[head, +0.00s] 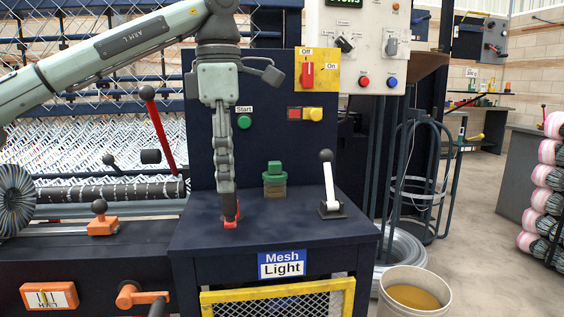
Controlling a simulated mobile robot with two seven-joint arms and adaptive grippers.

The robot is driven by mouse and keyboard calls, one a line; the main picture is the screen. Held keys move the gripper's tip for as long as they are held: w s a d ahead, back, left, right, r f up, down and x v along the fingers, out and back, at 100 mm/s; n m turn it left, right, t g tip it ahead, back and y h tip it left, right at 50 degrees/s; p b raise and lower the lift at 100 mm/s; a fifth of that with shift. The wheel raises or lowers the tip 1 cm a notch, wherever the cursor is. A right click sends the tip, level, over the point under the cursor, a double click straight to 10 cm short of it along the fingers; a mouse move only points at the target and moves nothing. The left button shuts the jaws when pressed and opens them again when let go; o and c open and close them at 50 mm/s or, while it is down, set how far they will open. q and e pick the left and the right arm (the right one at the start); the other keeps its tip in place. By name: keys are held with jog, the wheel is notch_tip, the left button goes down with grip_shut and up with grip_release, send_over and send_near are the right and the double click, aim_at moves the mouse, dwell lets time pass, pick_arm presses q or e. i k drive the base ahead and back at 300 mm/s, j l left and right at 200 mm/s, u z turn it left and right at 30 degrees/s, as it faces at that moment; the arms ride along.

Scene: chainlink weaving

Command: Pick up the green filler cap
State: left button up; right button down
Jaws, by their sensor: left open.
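The green filler cap (274,168) sits on top of a short brownish neck (275,187) on the dark machine top, right of the middle of my left arm's lower end. My left gripper (230,212) points straight down, left of the cap and nearer the front, apart from it. It is seen edge-on, with its fingertips just above or at a small red part (232,223) on the machine top; I cannot tell whether they touch. The left gripper is open, with nothing seen in it. My right gripper is not in view.
A black lever with a white shaft (329,187) stands right of the cap. Behind it is a dark panel with a green start button (244,122) and a red switch (307,73). A red lever (160,130) rises at left. A bucket (413,296) stands on the floor at right.

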aim_at(274, 174)
jog(key=i+l, duration=0.15)
jog(key=i, duration=0.35)
jog(key=i+l, duration=0.15)
jog(key=i, duration=0.35)
